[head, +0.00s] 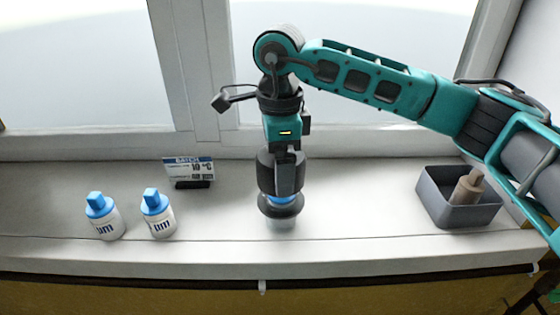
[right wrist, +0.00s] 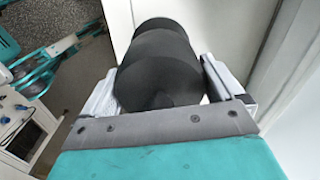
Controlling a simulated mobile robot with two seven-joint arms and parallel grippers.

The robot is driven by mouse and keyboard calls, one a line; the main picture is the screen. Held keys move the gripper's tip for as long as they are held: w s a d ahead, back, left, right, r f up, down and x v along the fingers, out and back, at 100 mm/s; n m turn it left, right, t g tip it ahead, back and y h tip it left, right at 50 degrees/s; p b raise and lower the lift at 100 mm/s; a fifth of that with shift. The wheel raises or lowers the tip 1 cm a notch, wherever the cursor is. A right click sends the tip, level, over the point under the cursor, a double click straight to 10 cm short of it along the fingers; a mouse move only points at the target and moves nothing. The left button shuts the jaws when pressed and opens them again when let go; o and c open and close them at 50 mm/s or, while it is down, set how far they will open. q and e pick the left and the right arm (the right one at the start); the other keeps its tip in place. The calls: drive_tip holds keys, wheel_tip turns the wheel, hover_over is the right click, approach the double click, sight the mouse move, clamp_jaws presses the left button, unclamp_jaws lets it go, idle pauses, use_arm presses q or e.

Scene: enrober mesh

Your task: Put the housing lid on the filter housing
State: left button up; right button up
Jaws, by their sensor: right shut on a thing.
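My right gripper (head: 282,180) points straight down over the middle of the sill and is shut on a dark, rounded, stepped piece, which looks like the housing lid (head: 265,175). In the right wrist view the lid (right wrist: 160,65) sits between the two pale fingers. Directly below it is the filter housing, with a blue ring, a dark collar (head: 281,209) and a pale lower body (head: 281,224). The lid is in line with the housing and very close to it or touching; I cannot tell which. My left gripper is not in view.
Two white bottles with blue caps (head: 103,218) (head: 158,214) stand at the left, with a small sign (head: 189,171) behind them. A grey bin (head: 433,203) at the right holds a brown bottle (head: 467,187). The window frame (head: 190,70) rises behind. The sill between is clear.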

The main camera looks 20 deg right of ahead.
drive_tip(key=shift+f+b, duration=0.75)
drive_tip(key=shift+f, duration=0.35)
drive_tip(key=shift+f, duration=0.25)
drive_tip(key=shift+f+b, duration=0.75)
drive_tip(key=shift+b, duration=0.05)
drive_tip(key=o, duration=0.7)
drive_tip(key=shift+c, duration=0.2)
